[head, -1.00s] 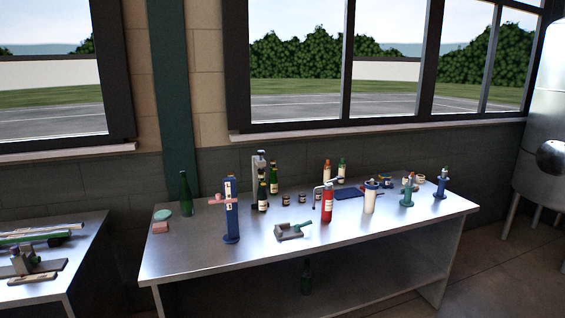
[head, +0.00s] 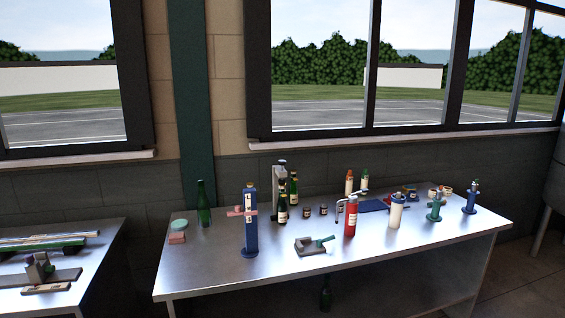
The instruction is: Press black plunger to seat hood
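Neither of my grippers shows in the head view. A grey upright stand (head: 277,183) with a dark top piece is at the back of the metal table; I cannot make out clearly whether that piece is a plunger. Dark bottles with cream labels stand right by it, one in front (head: 282,210) and one to its right (head: 294,188). They partly hide the stand. I cannot tell a hood on either bottle at this size. A blue column (head: 251,236) with a pink clamp stands left of them, nearer the front edge.
The metal table (head: 215,272) also holds a green bottle (head: 204,205), a grey tool with a green handle (head: 311,246), a red cylinder (head: 351,222), a white cylinder (head: 396,214) and small jars (head: 307,210). A second table (head: 95,278) stands at left. The front left tabletop is clear.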

